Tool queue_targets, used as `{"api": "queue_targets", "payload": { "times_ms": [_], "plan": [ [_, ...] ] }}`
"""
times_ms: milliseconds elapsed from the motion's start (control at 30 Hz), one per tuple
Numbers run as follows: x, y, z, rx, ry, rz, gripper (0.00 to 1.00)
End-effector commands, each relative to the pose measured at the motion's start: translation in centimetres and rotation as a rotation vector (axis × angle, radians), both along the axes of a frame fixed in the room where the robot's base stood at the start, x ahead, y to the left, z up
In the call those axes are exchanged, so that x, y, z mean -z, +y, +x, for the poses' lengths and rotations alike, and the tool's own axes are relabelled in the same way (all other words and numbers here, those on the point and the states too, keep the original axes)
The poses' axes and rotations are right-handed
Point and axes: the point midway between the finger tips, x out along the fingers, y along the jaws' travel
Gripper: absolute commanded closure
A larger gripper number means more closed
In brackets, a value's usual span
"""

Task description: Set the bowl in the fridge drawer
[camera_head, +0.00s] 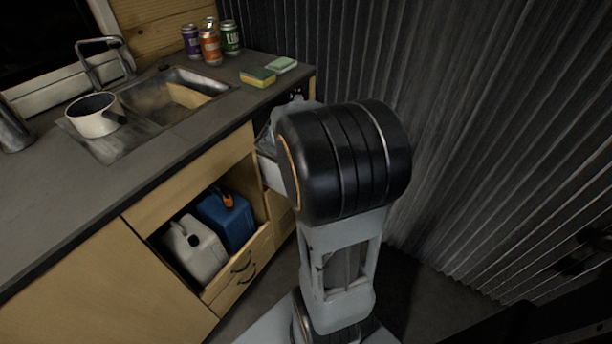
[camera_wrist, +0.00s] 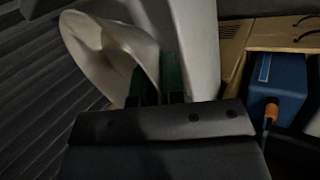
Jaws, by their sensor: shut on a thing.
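The pale, off-white bowl (camera_wrist: 85,42) is tilted on its side in the wrist view. My gripper (camera_wrist: 158,80) is shut on its rim with dark green fingers. The bowl's far side is out of sight. A pale grey panel (camera_wrist: 197,45) stands right beside the fingers; it looks like part of the fridge drawer, but I cannot tell whether the bowl touches it. In the head view a pale drawer side (camera_head: 271,172) juts from the cabinet, mostly behind my arm. My gripper and most of the drawer are hidden there, and I cannot make out the bowl for sure.
The counter (camera_head: 50,215) holds a sink (camera_head: 170,98), a white pot (camera_head: 94,116), several cans (camera_head: 210,46) and sponges (camera_head: 258,77). An open cabinet below holds a white jug (camera_head: 195,250) and a blue jug (camera_head: 228,220). A corrugated wall (camera_head: 480,130) is close on the right.

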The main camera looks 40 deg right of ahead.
Motion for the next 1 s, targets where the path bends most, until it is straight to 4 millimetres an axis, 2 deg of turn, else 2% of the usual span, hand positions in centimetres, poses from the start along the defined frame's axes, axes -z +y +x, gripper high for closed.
{"api": "queue_targets", "payload": {
  "times_ms": [167, 433, 500, 700, 1000],
  "plan": [
    [1.3, -2.8, 0.8, 0.008, 0.004, -0.002, 1.00],
    [4.1, -8.4, 4.2, 0.011, 0.004, -0.002, 1.00],
    [5.6, -9.1, 4.8, 0.009, 0.006, -0.001, 1.00],
    [7.9, -10.8, 6.0, 0.006, 0.003, -0.003, 1.00],
    [8.9, -11.5, 6.6, 0.004, 0.002, -0.002, 1.00]
  ]
}}
